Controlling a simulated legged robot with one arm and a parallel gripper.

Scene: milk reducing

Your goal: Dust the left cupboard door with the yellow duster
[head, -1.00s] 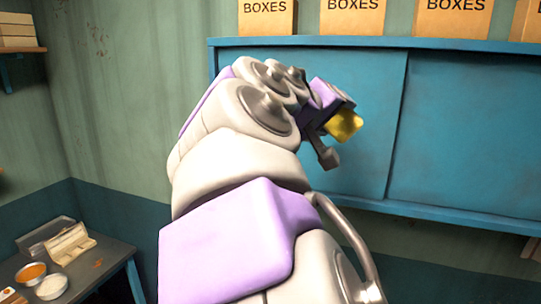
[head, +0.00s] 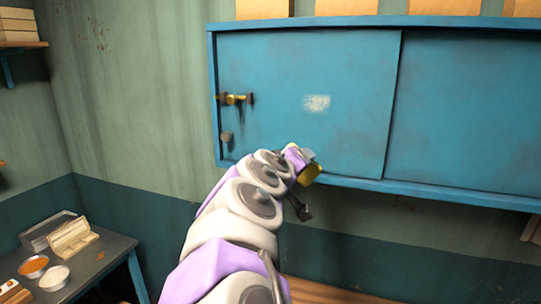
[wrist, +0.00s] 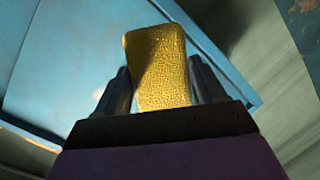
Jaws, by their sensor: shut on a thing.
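The left cupboard door (head: 290,80) is blue and closed, with a pale whitish patch (head: 317,103) near its middle. A brass latch (head: 236,99) sits at its left edge, with a small dark knob below it. My gripper (head: 305,168) is at the cupboard's lower edge, below and a little left of the patch. The yellow duster (head: 311,174) sticks out of it. In the wrist view the textured duster (wrist: 160,68) stands between the two dark fingers (wrist: 160,95), which are shut on it. I cannot tell whether the duster touches the cupboard.
The right cupboard door (head: 465,110) is plain blue. Boxes (head: 345,7) stand on top of the cupboard. A side table (head: 100,258) with bowls (head: 54,278) and small containers is at lower left. The green wall left of the cupboard is clear.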

